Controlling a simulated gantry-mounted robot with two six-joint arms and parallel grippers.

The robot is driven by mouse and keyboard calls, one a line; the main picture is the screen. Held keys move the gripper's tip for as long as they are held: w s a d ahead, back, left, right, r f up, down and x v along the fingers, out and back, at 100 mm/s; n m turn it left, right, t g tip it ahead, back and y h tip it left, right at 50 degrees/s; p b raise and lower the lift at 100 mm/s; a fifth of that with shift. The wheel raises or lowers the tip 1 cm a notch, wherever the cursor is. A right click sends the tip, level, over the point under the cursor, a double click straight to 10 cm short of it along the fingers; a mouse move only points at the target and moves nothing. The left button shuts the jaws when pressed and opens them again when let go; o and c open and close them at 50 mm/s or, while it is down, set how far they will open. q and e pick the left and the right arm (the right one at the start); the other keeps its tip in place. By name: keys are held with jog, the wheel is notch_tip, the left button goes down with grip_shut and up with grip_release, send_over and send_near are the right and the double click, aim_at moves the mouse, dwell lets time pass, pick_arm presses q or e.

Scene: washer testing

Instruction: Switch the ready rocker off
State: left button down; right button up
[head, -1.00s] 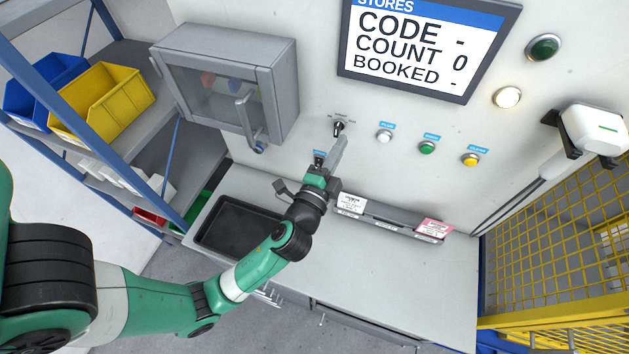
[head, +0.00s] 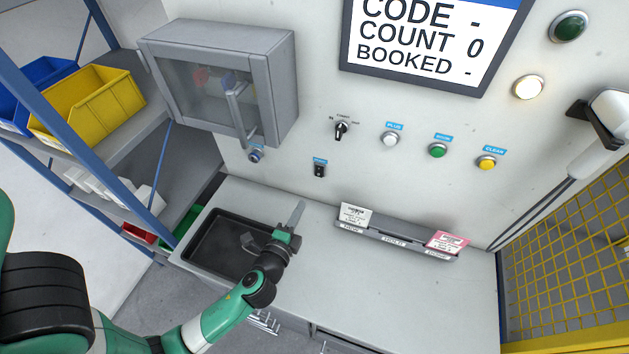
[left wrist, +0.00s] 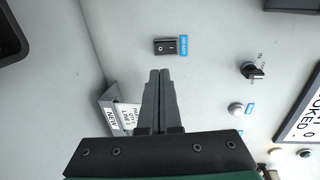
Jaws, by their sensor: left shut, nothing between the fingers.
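The ready rocker (head: 319,171) is a small black switch under a blue label on the pale wall panel. In the left wrist view the rocker (left wrist: 166,47) shows its two marked halves beside the blue READY label (left wrist: 184,46); I cannot tell which half is pressed. My left gripper (head: 299,206) is shut and empty, below and left of the rocker in the head view, over the counter by the black tray. In the left wrist view its closed fingertips (left wrist: 159,72) point toward the rocker, apart from it in the picture. My right gripper is not in view.
A rotary selector (head: 341,130) and white, green and yellow buttons (head: 438,151) are on the panel. A grey cabinet (head: 215,85) juts out upper left. A card rack (head: 400,238) stands at the counter's back. The black tray (head: 205,250) lies at left.

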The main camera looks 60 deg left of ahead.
aim_at(318, 174)
pick_arm(q)
jog(key=x, duration=1.2)
jog(key=shift+w+a+r, duration=0.1)
jog(key=shift+a, duration=0.1)
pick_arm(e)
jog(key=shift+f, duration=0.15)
